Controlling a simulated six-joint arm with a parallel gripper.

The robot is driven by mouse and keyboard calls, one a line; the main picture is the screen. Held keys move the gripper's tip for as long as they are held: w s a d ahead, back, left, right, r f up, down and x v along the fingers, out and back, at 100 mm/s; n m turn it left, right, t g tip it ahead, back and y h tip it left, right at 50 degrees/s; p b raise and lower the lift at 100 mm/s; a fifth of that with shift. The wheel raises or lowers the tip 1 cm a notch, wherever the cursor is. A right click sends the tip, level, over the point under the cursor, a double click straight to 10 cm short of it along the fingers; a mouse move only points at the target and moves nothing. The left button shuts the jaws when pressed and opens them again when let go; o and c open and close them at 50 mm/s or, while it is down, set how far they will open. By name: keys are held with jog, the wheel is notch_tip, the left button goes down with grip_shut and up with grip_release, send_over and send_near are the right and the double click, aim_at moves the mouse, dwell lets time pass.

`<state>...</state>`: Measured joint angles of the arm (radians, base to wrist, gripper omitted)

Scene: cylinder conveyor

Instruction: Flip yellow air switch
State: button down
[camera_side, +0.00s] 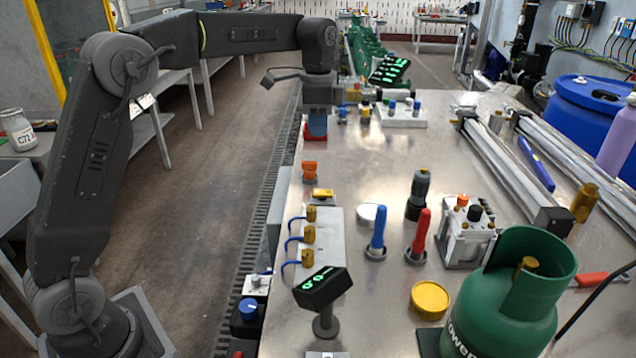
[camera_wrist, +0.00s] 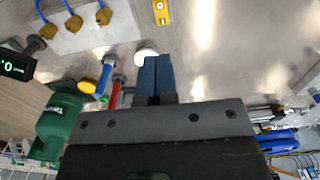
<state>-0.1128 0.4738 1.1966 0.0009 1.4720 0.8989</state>
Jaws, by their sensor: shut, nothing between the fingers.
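A small yellow switch (camera_side: 322,194) lies near the left edge of the metal table in the side view. In the wrist view it shows as a yellow block with a dark mark (camera_wrist: 161,12) at the top. My gripper (camera_side: 317,125) points down over the far left part of the table, well beyond the switch and apart from it. Its blue fingers (camera_wrist: 155,76) are together and empty in the wrist view. A red thing shows around the fingertips in the side view; I cannot tell if they touch it.
An orange knob (camera_side: 309,170) stands just beyond the switch. A grey plate (camera_side: 327,243) with brass fittings and blue hoses lies nearer the camera. Blue (camera_side: 377,232) and red (camera_side: 419,235) levers and a green gas bottle (camera_side: 510,300) stand to the right. The table's middle is mostly clear.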

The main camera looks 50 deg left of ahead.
aim_at(318, 192)
notch_tip(318, 192, down, 14)
dwell(0.6)
